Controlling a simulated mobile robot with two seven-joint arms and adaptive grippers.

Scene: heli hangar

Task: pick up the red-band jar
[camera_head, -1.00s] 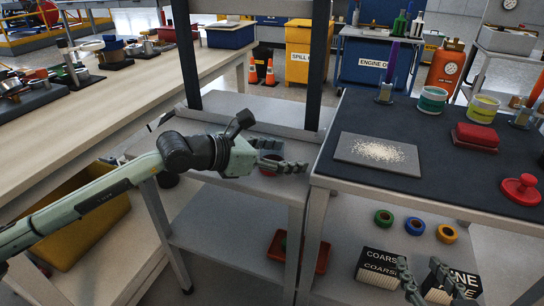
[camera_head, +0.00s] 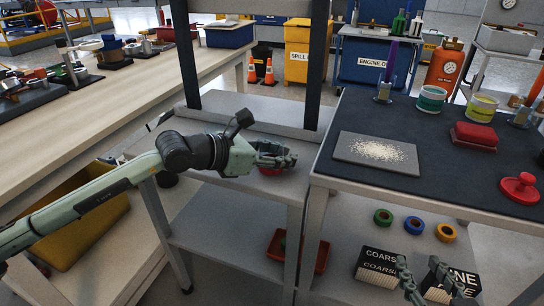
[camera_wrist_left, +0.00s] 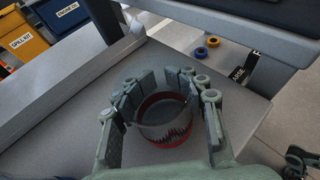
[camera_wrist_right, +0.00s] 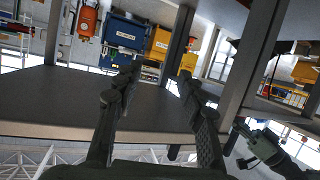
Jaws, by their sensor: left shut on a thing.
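The red-band jar (camera_wrist_left: 165,122) is a round, see-through jar with a red band low on its side. It stands on the grey shelf top in the left wrist view, and its red lower part shows in the head view (camera_head: 270,171). My left gripper (camera_head: 278,157) is shut on the jar. In the left wrist view its fingers (camera_wrist_left: 160,90) curl around both sides of the jar. My right gripper (camera_head: 430,283) is open and empty at the bottom right of the head view, in front of the black boxes. Its spread fingers show in the right wrist view (camera_wrist_right: 155,90).
A grey upright (camera_head: 318,65) rises behind the left gripper. A red bin (camera_head: 275,250) sits on the lower shelf.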

